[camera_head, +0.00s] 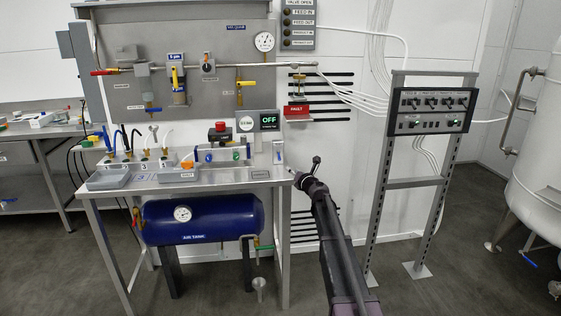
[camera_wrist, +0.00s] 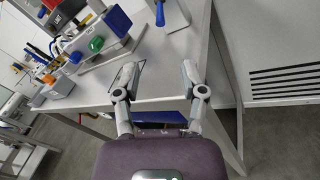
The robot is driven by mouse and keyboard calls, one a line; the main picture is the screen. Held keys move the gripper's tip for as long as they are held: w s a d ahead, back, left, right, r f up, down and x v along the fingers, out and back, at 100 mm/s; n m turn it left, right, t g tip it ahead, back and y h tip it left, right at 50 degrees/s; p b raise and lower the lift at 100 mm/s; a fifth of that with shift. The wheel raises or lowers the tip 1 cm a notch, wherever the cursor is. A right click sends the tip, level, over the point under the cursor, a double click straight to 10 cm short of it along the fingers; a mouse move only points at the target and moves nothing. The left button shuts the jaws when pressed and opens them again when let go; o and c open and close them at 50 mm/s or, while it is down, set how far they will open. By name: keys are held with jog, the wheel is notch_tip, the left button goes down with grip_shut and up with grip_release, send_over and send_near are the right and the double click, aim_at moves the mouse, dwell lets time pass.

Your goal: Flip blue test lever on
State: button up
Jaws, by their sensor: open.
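A small upright white plate (camera_head: 279,152) stands at the right end of the bench, with what looks like a small blue lever on it. In the wrist view the blue lever (camera_wrist: 160,14) shows at the top edge, pointing down the picture, its upper part cut off by the frame. My gripper (camera_head: 304,168) is at the right edge of the bench, just right of the plate. In the wrist view my gripper (camera_wrist: 158,80) has its two fingers spread apart with nothing between them. The lever lies ahead of the fingertips, apart from them.
The bench top (camera_wrist: 150,97) lies below the fingers. A red emergency button (camera_head: 219,127) and a sign reading OFF (camera_head: 268,120) are behind. A switch rack (camera_head: 432,110) stands right of my arm.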

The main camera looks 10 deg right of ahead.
aim_at(279, 156)
jog(key=shift+w, duration=0.1)
jog(key=shift+x, duration=6.8)
grip_shut()
